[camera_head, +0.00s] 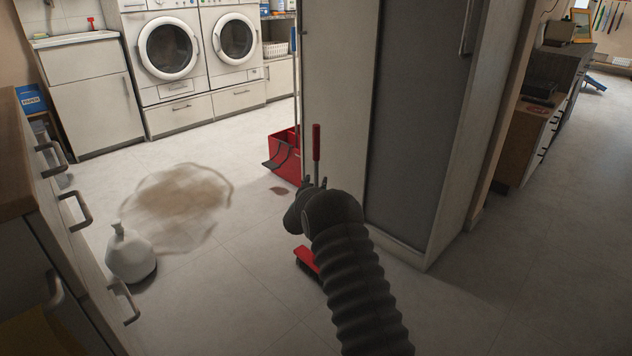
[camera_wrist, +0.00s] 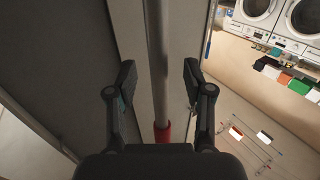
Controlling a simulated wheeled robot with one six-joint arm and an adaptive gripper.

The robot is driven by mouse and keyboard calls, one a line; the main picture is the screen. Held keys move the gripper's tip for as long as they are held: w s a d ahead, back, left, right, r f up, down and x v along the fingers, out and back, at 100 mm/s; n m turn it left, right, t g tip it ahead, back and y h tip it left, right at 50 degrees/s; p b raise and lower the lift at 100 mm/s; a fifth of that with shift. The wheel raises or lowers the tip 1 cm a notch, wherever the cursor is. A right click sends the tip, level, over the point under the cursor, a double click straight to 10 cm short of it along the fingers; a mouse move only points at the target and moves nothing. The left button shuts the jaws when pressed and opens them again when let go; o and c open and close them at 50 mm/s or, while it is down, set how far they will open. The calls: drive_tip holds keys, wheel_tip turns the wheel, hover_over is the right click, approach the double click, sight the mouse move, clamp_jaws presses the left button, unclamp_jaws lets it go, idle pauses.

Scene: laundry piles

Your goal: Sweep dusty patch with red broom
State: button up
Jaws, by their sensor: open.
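The red broom stands upright beside the tall cabinet. Its red handle top (camera_head: 316,143) shows above my gripper (camera_head: 312,186), and its red head with dark bristles (camera_head: 307,262) is on the floor, partly hidden by my arm. In the wrist view, my gripper (camera_wrist: 158,88) is open, and the broom's grey shaft (camera_wrist: 157,50) with a red section (camera_wrist: 163,132) runs between its fingers. The fingers stand apart from the shaft on both sides. The dusty patch (camera_head: 180,195) is a brown smear on the tiles, left of my gripper.
A red bucket (camera_head: 284,155) with a mop stands behind the broom. A white jug (camera_head: 130,255) sits at the patch's near left edge. The tall cabinet (camera_head: 420,110) is close on the right, drawers (camera_head: 75,210) on the left. Floor between patch and arm is clear.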

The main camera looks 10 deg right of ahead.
sight(315, 128)
drive_tip(key=shift+w+d, duration=0.25)
drive_tip(key=shift+w, duration=0.2)
clamp_jaws()
drive_tip(key=shift+r+p, duration=1.75)
drive_tip(key=shift+r, duration=3.45)
drive_tip(key=shift+r+p, duration=0.65)
drive_tip(key=shift+r, duration=4.25)
